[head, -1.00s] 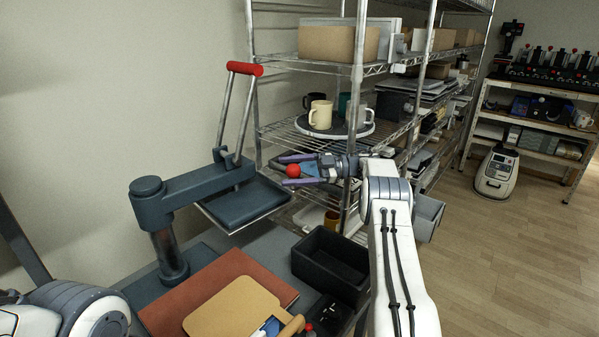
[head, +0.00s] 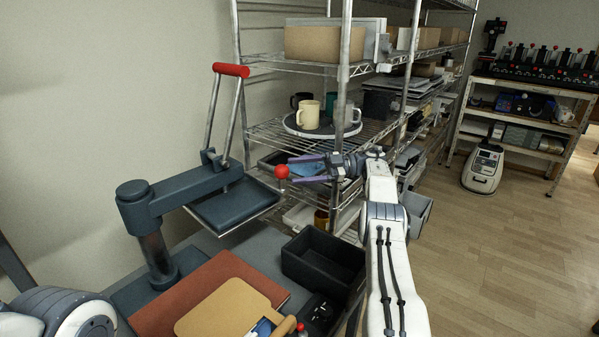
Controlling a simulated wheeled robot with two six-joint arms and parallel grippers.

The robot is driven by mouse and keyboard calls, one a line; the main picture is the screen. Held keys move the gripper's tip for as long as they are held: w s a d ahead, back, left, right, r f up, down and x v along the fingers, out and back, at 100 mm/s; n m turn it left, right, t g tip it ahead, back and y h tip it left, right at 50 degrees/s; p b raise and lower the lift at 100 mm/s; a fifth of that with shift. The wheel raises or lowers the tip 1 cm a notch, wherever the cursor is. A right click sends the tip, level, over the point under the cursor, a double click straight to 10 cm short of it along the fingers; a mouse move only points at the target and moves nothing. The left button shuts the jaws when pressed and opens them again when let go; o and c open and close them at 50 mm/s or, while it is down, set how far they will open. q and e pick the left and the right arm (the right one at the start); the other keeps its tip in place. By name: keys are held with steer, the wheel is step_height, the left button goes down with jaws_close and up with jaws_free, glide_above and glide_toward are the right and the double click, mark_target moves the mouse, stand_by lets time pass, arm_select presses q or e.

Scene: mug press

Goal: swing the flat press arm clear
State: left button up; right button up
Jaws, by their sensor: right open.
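The press has a dark blue-grey flat arm (head: 185,195) reaching right from a round post (head: 157,255). A flat tray-like plate (head: 235,205) hangs at its outer end, in front of the wire shelf. A lever with a red grip (head: 231,70) stands up above the plate. A red ball knob (head: 282,172) sits on a short stem by the plate's right corner. My right gripper (head: 291,170) is open and points left, its fingertips just right of the knob. I cannot tell whether they touch it. My left gripper is out of view.
A wire shelf (head: 342,105) stands close behind my right gripper, holding mugs on a round turntable (head: 297,130). Below are a black bin (head: 323,262), a red-brown mat (head: 160,318) and a tan board (head: 215,310). Open floor lies to the right.

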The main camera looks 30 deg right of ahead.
steer(key=c, duration=0.5)
steer(key=shift+w+d+f+m+t, duration=0.15)
steer(key=shift+d+m+t, duration=0.1)
steer(key=shift+m+t, duration=0.25)
jaws_close()
steer(key=s+d+f+m+t+h+b, duration=0.15)
steer(key=f+m+t, duration=0.3)
steer(key=m, duration=0.55)
steer(key=d+f+m+t+h, duration=0.3)
steer(key=m+t, duration=0.2)
steer(key=m, duration=0.4)
steer(key=s+a+f+m+t+h, duration=0.25)
steer(key=s+f+m+h, duration=0.5)
steer(key=m, duration=0.65)
steer(key=w+a, duration=0.2)
steer(key=w, duration=0.4)
steer(key=w+a+g, duration=0.1)
steer(key=w+a, duration=0.1)
steer(key=w, duration=0.5)
steer(key=shift+a, duration=0.35)
